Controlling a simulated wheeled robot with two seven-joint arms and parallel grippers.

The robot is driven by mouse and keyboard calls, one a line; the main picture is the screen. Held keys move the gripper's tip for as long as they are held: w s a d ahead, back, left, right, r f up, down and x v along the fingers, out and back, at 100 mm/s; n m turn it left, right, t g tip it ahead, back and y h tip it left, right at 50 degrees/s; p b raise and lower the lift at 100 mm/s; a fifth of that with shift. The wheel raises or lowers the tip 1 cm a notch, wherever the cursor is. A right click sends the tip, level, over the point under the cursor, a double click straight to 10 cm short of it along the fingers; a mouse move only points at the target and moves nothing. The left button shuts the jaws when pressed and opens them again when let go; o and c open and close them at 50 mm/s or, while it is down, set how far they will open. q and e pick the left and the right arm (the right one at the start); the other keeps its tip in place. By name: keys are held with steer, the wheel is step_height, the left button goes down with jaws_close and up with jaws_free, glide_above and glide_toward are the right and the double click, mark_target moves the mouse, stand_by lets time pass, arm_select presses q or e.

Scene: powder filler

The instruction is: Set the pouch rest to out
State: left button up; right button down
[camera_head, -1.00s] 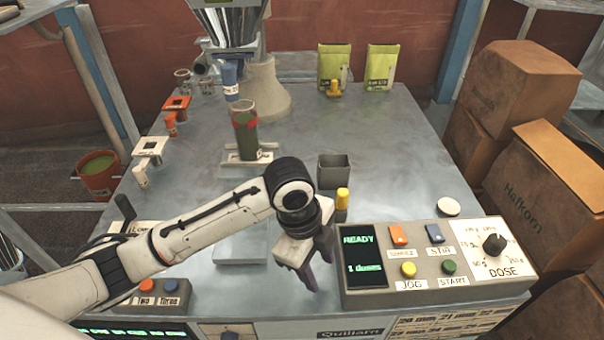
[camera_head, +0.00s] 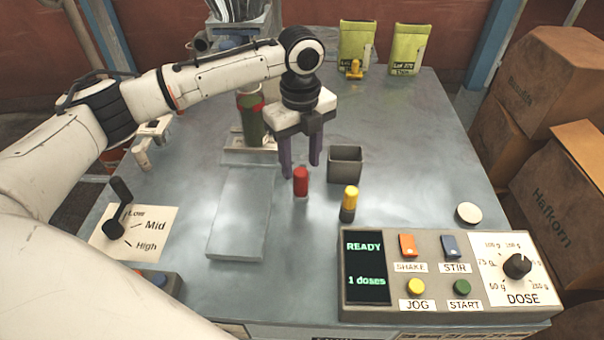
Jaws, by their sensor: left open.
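My left gripper (camera_head: 301,170) hangs fingers-down over the table, its two purple fingers apart. A short red cylindrical knob (camera_head: 301,182) stands just below and between the fingertips, as seen from here; whether they touch it I cannot tell. A flat grey plate (camera_head: 238,222) lies to the left of the red knob. No label names the pouch rest; I cannot tell for sure which part it is. Two green pouches (camera_head: 357,40) (camera_head: 405,48) stand at the back, with a small yellow knob (camera_head: 355,68) by the left one. My right gripper is out of view.
A yellow-and-black knob (camera_head: 349,204) and an open grey box (camera_head: 345,164) stand right of the gripper. The control panel (camera_head: 430,240) fills the front right. A Low-Mid-High lever (camera_head: 120,205) is at left. A green container (camera_head: 250,120) is partly behind my arm.

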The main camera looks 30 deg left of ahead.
mark_target(301, 172)
arm_select(q)
steer(key=shift+f+b, duration=0.3)
steer(key=shift+f, duration=1.9)
jaws_close()
